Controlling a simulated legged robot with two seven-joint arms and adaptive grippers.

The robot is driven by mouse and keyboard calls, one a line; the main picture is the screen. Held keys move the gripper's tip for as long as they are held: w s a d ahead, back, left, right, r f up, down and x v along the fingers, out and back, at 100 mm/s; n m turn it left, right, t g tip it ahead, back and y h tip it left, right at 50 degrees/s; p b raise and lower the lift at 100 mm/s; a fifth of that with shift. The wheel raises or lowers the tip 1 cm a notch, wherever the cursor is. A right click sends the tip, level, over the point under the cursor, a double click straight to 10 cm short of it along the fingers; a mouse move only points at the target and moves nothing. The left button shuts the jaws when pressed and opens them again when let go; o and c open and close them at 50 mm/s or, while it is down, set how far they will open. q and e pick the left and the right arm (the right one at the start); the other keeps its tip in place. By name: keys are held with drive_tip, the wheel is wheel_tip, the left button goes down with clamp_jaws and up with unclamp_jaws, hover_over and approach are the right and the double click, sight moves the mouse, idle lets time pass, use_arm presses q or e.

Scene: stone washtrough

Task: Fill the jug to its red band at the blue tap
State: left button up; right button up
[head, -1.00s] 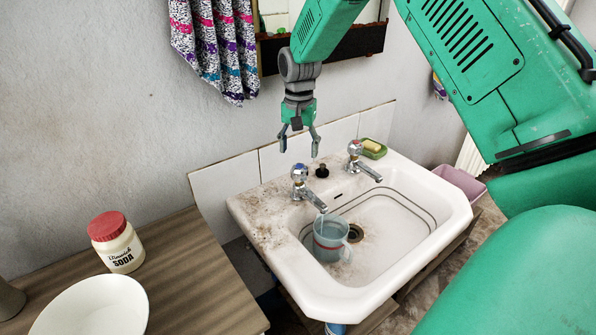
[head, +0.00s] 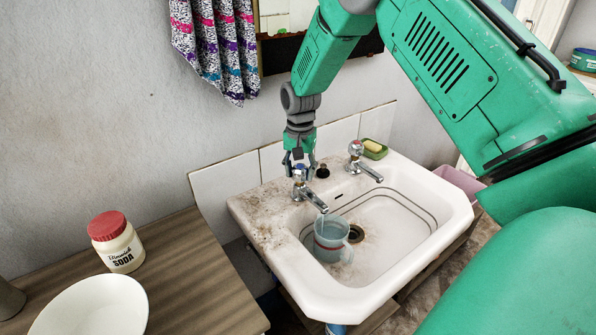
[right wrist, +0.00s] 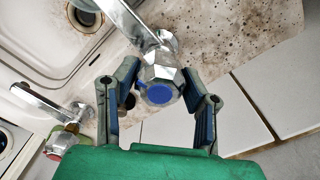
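The blue tap (head: 300,185) stands at the left of the washbasin's back ledge, its spout pointing over the bowl. The clear bluish jug (head: 331,240) stands upright in the bowl below that spout; a reddish band shows low on it. I cannot clearly tell its water level or whether water runs. My right gripper (head: 299,165) is at the tap's head from above. In the right wrist view its open fingers (right wrist: 160,92) stand either side of the blue-capped handle (right wrist: 160,93), seemingly without closing on it. My left gripper is out of view.
The second tap (head: 362,160), red-capped, stands to the right, near a green soap dish (head: 373,150). The white basin (head: 440,205) has a dark drain beside the jug. A soda jar (head: 117,243) and a white bowl (head: 95,308) stand on the wooden counter at left.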

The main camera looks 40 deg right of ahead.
drive_tip(key=shift+r+m+p, duration=0.25)
drive_tip(key=shift+m+p, duration=0.75)
drive_tip(key=shift+p, duration=0.4)
drive_tip(key=shift+w+f+m+p, duration=0.15)
drive_tip(key=shift+m+p, duration=0.25)
drive_tip(key=shift+m, duration=0.2)
drive_tip(key=o, duration=1.2)
drive_tip(key=shift+a, duration=0.1)
drive_tip(key=shift+c, duration=0.2)
drive_tip(key=shift+f, duration=0.1)
